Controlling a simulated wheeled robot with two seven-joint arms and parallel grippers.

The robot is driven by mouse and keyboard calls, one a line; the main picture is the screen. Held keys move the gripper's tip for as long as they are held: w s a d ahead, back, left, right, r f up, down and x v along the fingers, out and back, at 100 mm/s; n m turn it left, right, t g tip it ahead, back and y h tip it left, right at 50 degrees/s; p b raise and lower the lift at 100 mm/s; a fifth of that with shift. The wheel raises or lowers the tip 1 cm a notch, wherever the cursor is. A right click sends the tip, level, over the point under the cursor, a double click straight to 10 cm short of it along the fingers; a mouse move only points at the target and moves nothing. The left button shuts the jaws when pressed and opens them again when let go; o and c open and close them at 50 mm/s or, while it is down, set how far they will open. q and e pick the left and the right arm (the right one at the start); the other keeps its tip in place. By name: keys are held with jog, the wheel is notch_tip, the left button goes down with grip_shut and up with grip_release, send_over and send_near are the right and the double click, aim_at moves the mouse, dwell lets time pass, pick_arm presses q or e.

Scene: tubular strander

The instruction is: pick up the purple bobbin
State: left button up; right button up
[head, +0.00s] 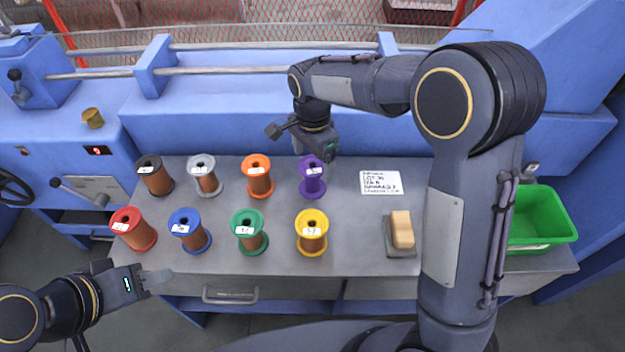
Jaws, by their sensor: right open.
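The purple bobbin (313,178) stands upright in the back row on the grey bench top, at that row's right end. My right gripper (300,151) is just above and behind it, open, with its arm reaching in from the right. The picture does not show clearly whether a finger touches the bobbin. My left gripper (158,280) is at the lower left, in front of the bench's front edge and away from the purple bobbin. Its fingers point right, and I cannot tell whether they are apart.
Orange (257,177), grey (205,175) and black (155,176) bobbins stand left of the purple one. Yellow (312,232), green (249,231), blue (189,231) and red (134,229) bobbins stand in front. A label card (381,183), brush block (402,231) and green bin (541,218) are right.

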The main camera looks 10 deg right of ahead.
notch_tip(320, 180, down, 8)
jog(key=shift+s+r+b, duration=0.1)
jog(key=shift+r+b, duration=0.1)
jog(key=shift+b, duration=0.35)
jog(key=shift+r, duration=0.1)
jog(key=c, duration=1.1)
